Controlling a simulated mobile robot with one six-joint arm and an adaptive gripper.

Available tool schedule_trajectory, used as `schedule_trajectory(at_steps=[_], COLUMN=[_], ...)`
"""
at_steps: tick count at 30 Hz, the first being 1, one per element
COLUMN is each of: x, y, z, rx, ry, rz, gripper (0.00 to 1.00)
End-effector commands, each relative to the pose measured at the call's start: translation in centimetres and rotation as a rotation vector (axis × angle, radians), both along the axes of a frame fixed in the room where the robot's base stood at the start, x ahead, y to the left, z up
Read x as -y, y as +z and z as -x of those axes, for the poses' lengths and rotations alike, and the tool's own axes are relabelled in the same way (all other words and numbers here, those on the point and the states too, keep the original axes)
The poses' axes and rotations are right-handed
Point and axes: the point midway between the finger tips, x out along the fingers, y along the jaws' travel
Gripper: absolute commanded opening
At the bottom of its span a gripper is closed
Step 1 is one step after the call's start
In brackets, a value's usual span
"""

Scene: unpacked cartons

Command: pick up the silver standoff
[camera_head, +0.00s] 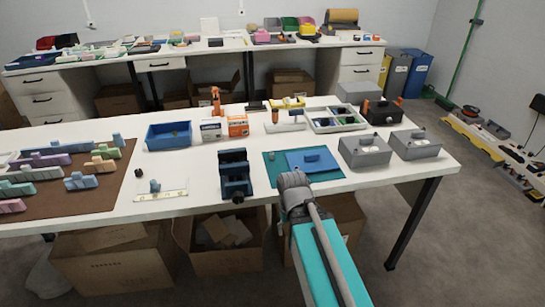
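I cannot pick out a silver standoff for certain at this size. My arm rises from the bottom, with a turquoise link and a grey joint over the table's front edge. I cannot see gripper fingers, and nothing held shows.
A dark blue vise (235,174) stands at the front edge. Grey boxes (364,151) stand to the right, beside a green mat (275,172). A blue bin (168,135) and a divided tray (336,119) are further back. A brown mat (110,192) holds several coloured blocks. Cartons (112,265) sit below.

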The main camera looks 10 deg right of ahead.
Motion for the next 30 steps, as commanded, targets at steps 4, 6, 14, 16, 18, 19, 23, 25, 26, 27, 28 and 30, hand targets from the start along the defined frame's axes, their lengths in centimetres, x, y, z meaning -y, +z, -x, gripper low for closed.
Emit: schedule_trajectory(at_steps=[4, 6, 14, 16, 18, 19, 23, 25, 26, 27, 28, 30], x=[0.0, 0.0, 0.0, 0.0, 0.0, 0.0, 0.0, 0.0, 0.0, 0.0, 0.0, 0.0], y=[1.1, 1.9, 6.4, 7.8, 9.1, 9.7, 12.2, 13.6, 14.1, 14.9, 15.4, 16.7], z=[0.0, 0.0, 0.0, 0.0, 0.0, 0.0, 0.0, 0.0, 0.0, 0.0, 0.0, 0.0], rx=[0.000, 0.000, 0.000, 0.000, 0.000, 0.000, 0.000, 0.000, 0.000, 0.000, 0.000, 0.000], ry=[0.000, 0.000, 0.000, 0.000, 0.000, 0.000, 0.000, 0.000, 0.000, 0.000, 0.000, 0.000], rz=[0.000, 0.000, 0.000, 0.000, 0.000, 0.000, 0.000, 0.000, 0.000, 0.000, 0.000, 0.001], gripper=[0.63, 0.63, 0.63, 0.63, 0.63, 0.63, 0.63, 0.63, 0.63, 0.63, 0.63, 0.63])
